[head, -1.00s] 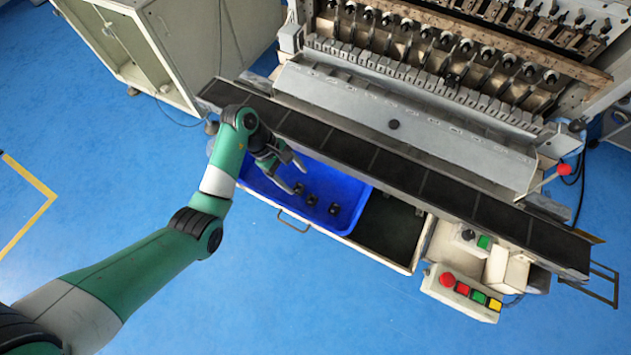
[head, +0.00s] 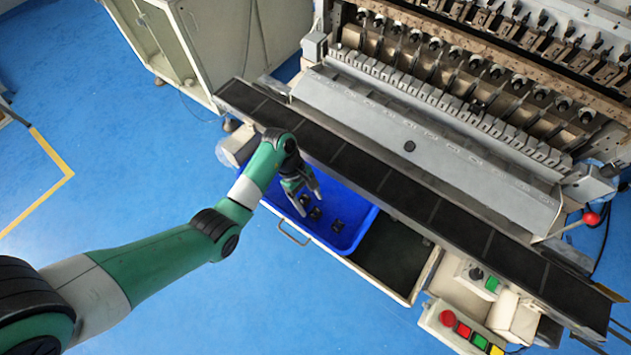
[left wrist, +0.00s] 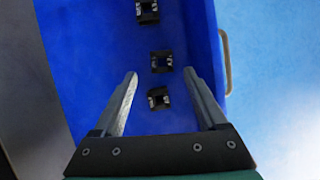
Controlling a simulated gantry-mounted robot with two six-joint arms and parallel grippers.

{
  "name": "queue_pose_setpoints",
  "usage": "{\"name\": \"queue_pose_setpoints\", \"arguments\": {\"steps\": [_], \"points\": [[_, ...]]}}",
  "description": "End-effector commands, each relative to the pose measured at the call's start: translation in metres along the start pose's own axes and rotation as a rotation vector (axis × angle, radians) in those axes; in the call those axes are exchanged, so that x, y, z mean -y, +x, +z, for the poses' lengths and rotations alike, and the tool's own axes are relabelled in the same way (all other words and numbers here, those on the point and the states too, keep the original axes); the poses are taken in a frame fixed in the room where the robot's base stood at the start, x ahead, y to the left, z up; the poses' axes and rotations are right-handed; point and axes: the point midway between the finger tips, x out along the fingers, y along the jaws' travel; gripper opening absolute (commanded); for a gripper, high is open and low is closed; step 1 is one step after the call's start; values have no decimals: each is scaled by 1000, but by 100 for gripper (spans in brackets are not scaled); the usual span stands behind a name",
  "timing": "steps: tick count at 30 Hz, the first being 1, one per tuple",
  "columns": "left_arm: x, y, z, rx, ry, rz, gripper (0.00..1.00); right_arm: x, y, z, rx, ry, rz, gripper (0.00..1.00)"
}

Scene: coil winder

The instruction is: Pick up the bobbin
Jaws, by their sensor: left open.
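Three small dark bobbins lie on the floor of a blue bin (head: 365,222). In the head view one bobbin (head: 338,225) lies apart on the right, a second (head: 315,213) is by my fingertips, and the third (head: 304,199) is between the fingers, partly hidden. My left gripper (head: 310,206) is open and empty, pointing down into the bin. In the left wrist view, the nearest bobbin (left wrist: 158,98) and the middle bobbin (left wrist: 162,62) line up with the gap between the fingers (left wrist: 160,73). The far bobbin (left wrist: 148,12) is beyond the fingertips. My right gripper is out of view.
The bin sits in a pale tray with a wire handle (head: 293,233); a dark empty section (head: 392,250) lies to its right. A black conveyor (head: 400,190) runs along the bin's far side, before the winding machine (head: 440,130). A button panel (head: 465,328) stands lower right.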

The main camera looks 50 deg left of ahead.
Motion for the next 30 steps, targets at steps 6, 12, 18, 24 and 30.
{"name": "queue_pose_setpoints", "arguments": {"steps": [6,12,18,24,30], "points": [[4,39,4,0,0,-4,75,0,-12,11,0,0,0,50],[3,42,5,-1,0,-1,75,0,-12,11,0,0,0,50],[3,41,5,0,0,-1,52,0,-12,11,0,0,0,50],[3,41,5,0,0,-1,16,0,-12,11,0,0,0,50],[3,41,5,0,0,-1,0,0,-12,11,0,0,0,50]]}}
